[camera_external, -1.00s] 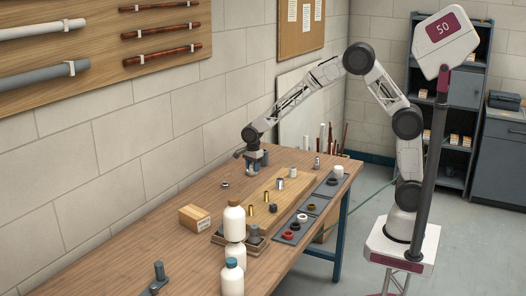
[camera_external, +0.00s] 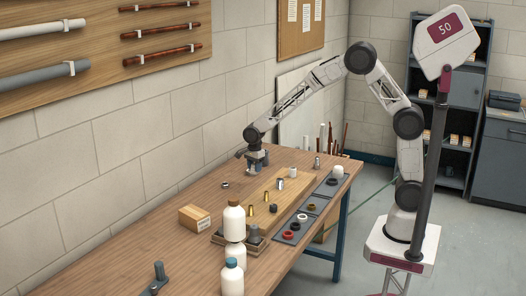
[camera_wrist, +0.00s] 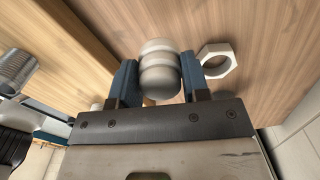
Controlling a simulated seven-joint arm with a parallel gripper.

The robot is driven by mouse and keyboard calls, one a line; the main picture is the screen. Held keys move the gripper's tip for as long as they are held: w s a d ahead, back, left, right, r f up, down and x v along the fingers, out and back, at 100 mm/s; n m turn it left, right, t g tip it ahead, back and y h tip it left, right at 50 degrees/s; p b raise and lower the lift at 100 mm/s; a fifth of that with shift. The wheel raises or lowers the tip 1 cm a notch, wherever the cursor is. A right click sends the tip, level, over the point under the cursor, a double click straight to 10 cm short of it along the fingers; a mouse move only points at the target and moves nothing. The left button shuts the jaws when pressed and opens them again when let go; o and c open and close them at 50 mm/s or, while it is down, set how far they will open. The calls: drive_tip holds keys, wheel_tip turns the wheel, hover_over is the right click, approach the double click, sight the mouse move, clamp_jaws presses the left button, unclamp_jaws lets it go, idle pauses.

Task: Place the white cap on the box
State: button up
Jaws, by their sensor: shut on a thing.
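My gripper (camera_external: 257,165) is low over the far part of the workbench, near the wall. In the wrist view its two blue fingers are shut on a rounded, pale grey-white piece (camera_wrist: 160,72), which looks like the white cap. The fingers touch it on both sides. In the external view the held piece is too small and covered to make out. The cardboard box (camera_external: 194,218), with a white label, stands on the bench nearer the camera, well away from my gripper.
A hex nut (camera_wrist: 217,61) lies beside the right finger. A wooden board (camera_external: 262,205) with several fittings lies alongside. Dark trays (camera_external: 312,205) hold rings along the bench edge. White bottles (camera_external: 234,222) stand near the box. The bench along the wall is mostly clear.

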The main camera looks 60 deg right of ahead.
drive_tip(key=shift+a, duration=0.1)
drive_tip(key=s+a+r+n, duration=0.2)
drive_tip(key=s+a, duration=0.1)
drive_tip(key=a, duration=1)
drive_tip(key=s+a+r+n, duration=0.2)
drive_tip(key=s+a+r, duration=0.1)
drive_tip(key=a, duration=0.9)
drive_tip(key=s+a+r+n, duration=0.2)
drive_tip(key=s+a, duration=0.3)
drive_tip(key=a, duration=0.8)
drive_tip(key=shift+a+r+n, duration=0.15)
drive_tip(key=shift+a+n, duration=0.15)
drive_tip(key=shift+n, duration=0.3)
hover_over(194, 211)
drive_tip(key=shift+a+f, duration=0.2)
drive_tip(key=shift+f, duration=0.55)
drive_tip(key=shift+f, duration=1.75)
